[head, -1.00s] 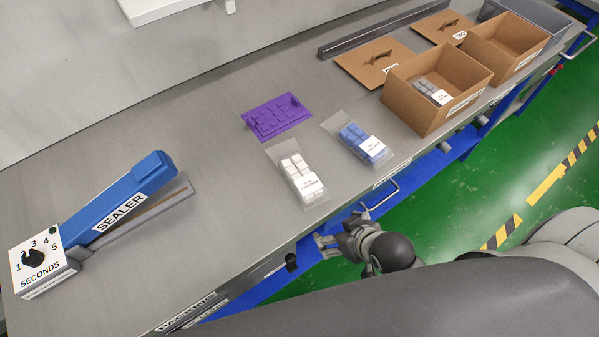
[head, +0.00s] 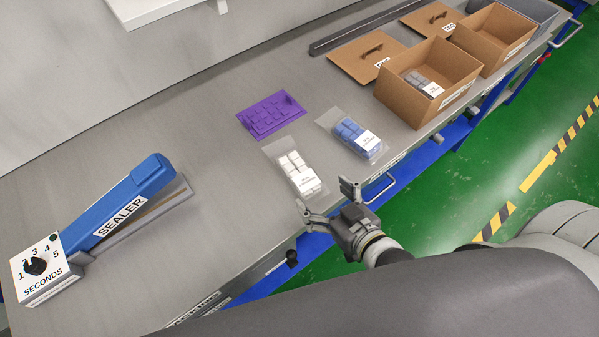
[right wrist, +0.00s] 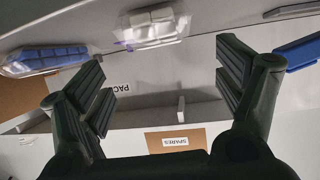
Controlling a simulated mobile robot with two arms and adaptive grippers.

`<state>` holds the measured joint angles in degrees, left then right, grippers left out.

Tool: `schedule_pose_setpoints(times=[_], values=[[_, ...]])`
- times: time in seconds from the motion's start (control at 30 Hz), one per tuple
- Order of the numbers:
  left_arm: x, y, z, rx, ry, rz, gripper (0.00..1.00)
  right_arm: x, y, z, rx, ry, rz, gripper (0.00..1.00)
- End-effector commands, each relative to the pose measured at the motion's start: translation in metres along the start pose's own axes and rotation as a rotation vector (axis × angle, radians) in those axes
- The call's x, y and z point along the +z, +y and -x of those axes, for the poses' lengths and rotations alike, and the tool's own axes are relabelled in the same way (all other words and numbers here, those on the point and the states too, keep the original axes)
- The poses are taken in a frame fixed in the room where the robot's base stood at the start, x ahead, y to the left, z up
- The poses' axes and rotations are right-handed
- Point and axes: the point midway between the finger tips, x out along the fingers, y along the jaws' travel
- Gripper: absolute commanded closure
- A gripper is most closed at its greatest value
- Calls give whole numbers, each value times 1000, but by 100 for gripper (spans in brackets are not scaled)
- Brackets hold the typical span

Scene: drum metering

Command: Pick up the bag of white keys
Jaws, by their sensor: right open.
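The bag of white keys (head: 294,167) lies flat on the grey bench in the head view, a clear bag with a white label at its near end. It also shows at the top of the right wrist view (right wrist: 154,26). My right gripper (head: 325,202) is open and empty at the bench's front edge, just short of the bag's near end and apart from it. In the right wrist view its two fingers (right wrist: 160,82) stand wide apart, with the bag beyond them. My left gripper is not in view.
A bag of blue keys (head: 352,135) lies right of the white one. A purple tray (head: 270,116) lies behind. The blue sealer (head: 125,205) stands at left. Open cardboard boxes (head: 415,105) stand at right. The bench between sealer and white bag is clear.

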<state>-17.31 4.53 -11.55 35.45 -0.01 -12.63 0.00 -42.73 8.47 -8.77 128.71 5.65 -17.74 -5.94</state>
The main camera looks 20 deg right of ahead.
Motion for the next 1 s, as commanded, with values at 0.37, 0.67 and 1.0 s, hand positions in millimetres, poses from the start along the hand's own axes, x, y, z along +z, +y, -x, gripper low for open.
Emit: schedule_pose_setpoints(times=[0.37, 0.67, 1.0], values=[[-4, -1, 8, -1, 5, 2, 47, -1, 0, -45, 0, -1, -2, 12], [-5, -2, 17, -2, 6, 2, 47, -3, 0, -67, -1, -2, -1, 12], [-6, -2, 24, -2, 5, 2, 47, -1, 1, -99, -1, -2, -1, 12]])
